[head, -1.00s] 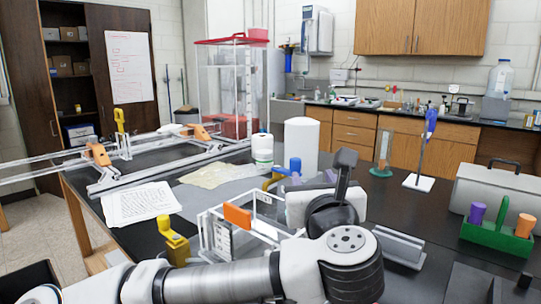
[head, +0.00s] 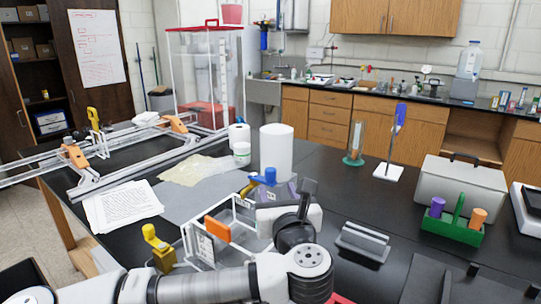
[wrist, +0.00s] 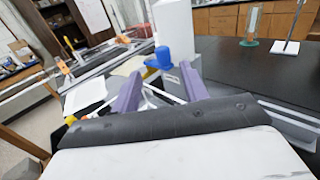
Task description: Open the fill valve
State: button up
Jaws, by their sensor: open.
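A blue knob (head: 269,176) on a yellow body (head: 252,184) stands on the black bench in front of a white cylinder (head: 276,150). It looks like a valve handle, but I see no label saying that it is the fill valve. My gripper (head: 287,192) is near it, partly hidden behind my wrist in the head view. In the wrist view the purple fingers of my gripper (wrist: 160,84) are apart with nothing held between them. The blue knob (wrist: 163,57) shows just beyond and between the fingertips. Contact cannot be seen.
A clear frame with an orange block (head: 217,229) and a yellow clamp (head: 158,248) stand left of my wrist. A grey rail piece (head: 363,242) lies to the right. A green caddy (head: 455,232) and grey case (head: 459,187) stand further right. Bench between is clear.

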aim_at(271, 171)
jog(key=shift+r+p, duration=0.3)
jog(key=shift+p, duration=0.75)
jog(key=w+p, duration=0.1)
jog(key=w, duration=0.2)
jog(key=w+a+p, duration=0.1)
jog(key=w, duration=0.2)
jog(key=w+p, duration=0.1)
jog(key=w, duration=0.3)
jog(key=shift+a+f+p, duration=0.2)
jog(key=shift+f+p, duration=0.05)
jog(key=shift+p, duration=0.1)
jog(key=shift+w+a+f, duration=0.1)
jog(key=shift+w, duration=0.4)
jog(key=c, duration=0.9)
jog(key=shift+c, duration=0.2)
